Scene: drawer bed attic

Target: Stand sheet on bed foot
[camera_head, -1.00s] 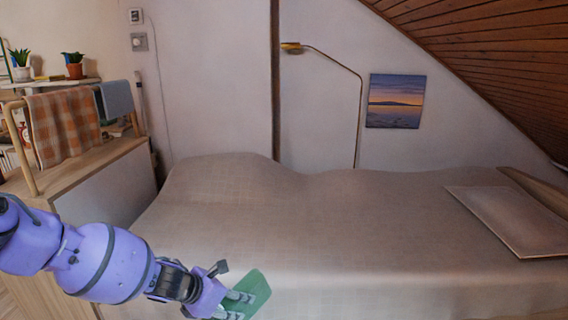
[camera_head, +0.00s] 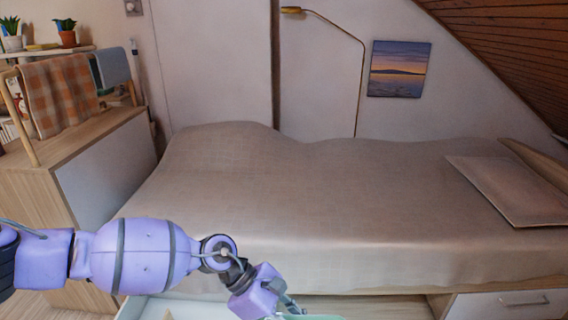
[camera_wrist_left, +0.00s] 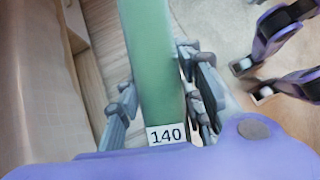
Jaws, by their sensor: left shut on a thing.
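The bed (camera_head: 300,195) lies across the middle of the head view under a beige cover. Its pillow end is at the right and its foot end at the left, by the wooden cabinet. My left gripper (camera_head: 288,306) is low in front of the bed, below the cover's front edge. It is shut on a green folded sheet (camera_wrist_left: 150,50) with a white label reading 140, seen between the fingers in the left wrist view. Only a sliver of the sheet (camera_head: 312,317) shows at the bottom of the head view.
An open drawer (camera_head: 148,306) under the bed shows at the bottom edge; its contents are mostly hidden. A shut drawer front (camera_head: 500,305) with a handle is to its right. The cabinet (camera_head: 92,165) stands left. A pillow (camera_head: 510,190) lies right; the bed top is otherwise clear.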

